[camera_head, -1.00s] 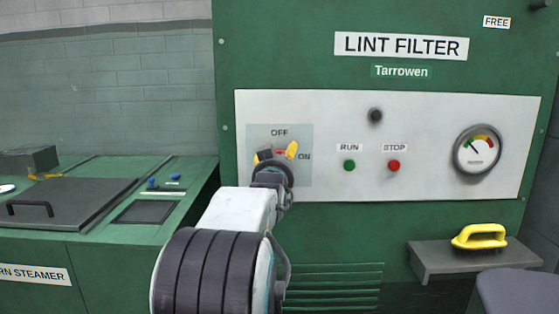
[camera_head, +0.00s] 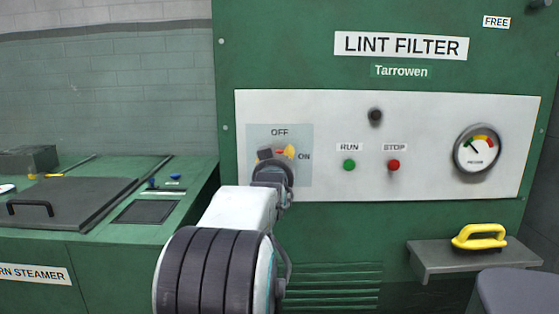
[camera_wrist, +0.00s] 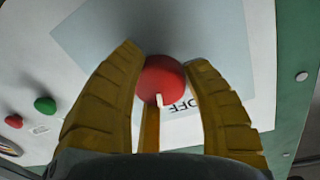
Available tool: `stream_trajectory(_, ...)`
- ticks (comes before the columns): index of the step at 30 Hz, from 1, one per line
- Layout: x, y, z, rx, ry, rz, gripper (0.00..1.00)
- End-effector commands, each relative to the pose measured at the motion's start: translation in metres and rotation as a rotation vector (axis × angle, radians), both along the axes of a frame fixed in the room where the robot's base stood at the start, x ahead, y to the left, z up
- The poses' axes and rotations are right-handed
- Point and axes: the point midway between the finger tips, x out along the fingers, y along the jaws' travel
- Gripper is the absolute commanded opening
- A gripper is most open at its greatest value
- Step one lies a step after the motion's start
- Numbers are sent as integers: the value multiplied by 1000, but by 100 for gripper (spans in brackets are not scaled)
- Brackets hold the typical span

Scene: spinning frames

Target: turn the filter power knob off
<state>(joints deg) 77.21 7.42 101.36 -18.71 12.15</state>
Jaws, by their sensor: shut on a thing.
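The filter power knob is a round red knob (camera_wrist: 162,76) with a short white mark on it. In the wrist view the mark points down, toward the side of the upside-down OFF label (camera_wrist: 178,106), which is partly hidden. My gripper (camera_wrist: 164,64) has its yellow fingers shut on the knob, one on each side. In the head view my gripper (camera_head: 278,154) is at the knob plate (camera_head: 303,173), below OFF and left of ON. Only a sliver of the red knob shows there between the fingers.
The white panel also carries a green RUN button (camera_head: 349,165), a red STOP button (camera_head: 394,165), a dark knob (camera_head: 376,115) and a gauge (camera_head: 478,150). A green steamer (camera_head: 95,245) stands at left.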

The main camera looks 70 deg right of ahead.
Motion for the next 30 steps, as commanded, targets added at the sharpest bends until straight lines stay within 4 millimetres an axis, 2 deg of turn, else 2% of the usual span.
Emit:
stream_trajectory(8,1,0,-4,-13,26,1,12)
stream_trajectory(30,2,0,1,-125,364,-4,12)
